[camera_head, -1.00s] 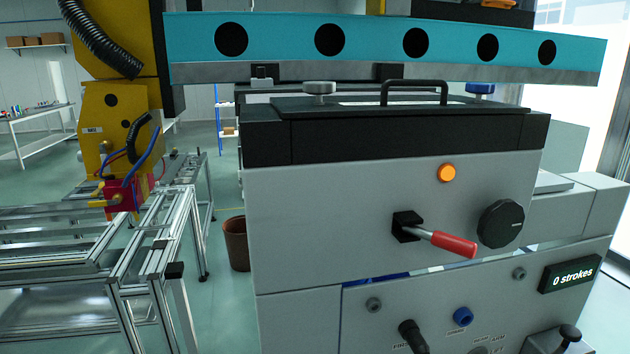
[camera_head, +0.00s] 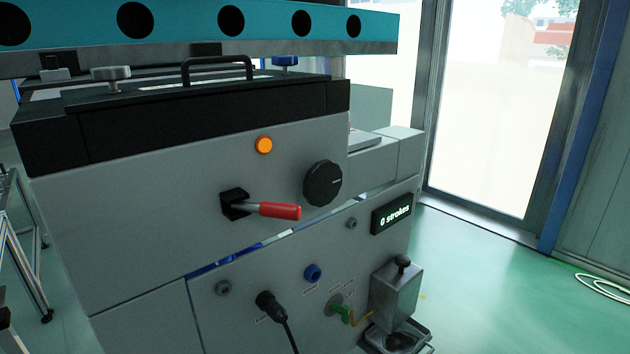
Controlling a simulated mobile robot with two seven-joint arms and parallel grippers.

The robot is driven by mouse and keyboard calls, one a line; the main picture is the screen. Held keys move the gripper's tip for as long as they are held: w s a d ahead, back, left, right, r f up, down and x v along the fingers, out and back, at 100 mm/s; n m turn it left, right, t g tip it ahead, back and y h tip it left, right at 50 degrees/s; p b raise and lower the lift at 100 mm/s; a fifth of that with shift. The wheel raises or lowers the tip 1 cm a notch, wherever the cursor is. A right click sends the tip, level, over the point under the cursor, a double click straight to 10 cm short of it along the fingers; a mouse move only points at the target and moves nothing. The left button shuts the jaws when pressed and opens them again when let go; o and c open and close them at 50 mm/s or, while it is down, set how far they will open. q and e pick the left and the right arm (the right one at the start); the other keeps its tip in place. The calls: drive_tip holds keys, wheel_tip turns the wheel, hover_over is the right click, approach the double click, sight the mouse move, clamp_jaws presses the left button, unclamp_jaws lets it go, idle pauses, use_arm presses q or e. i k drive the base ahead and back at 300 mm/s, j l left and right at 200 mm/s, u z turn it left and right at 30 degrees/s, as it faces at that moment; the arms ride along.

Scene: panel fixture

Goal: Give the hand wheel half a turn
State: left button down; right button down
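A round black knob (camera_head: 322,184), which may be the hand wheel, sits on the right part of the grey panel's upper front. A pale mark shows on its face. Left of it, a lever with a red grip (camera_head: 279,211) comes out of a black mount and points right. Neither of my grippers shows in this view.
The grey panel fixture (camera_head: 150,220) fills the left and middle. It bears an orange lamp (camera_head: 264,145), a "0 strokes" display (camera_head: 391,214), a blue fitting (camera_head: 312,273), a black plug with cable (camera_head: 268,305) and a green valve handle (camera_head: 341,312). Green floor (camera_head: 500,290) is open at right.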

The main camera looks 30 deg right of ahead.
sight(322, 183)
drive_tip(key=l+u, duration=0.35)
drive_tip(key=l, duration=0.8)
drive_tip(key=l+u, duration=0.35)
drive_tip(key=l, duration=0.85)
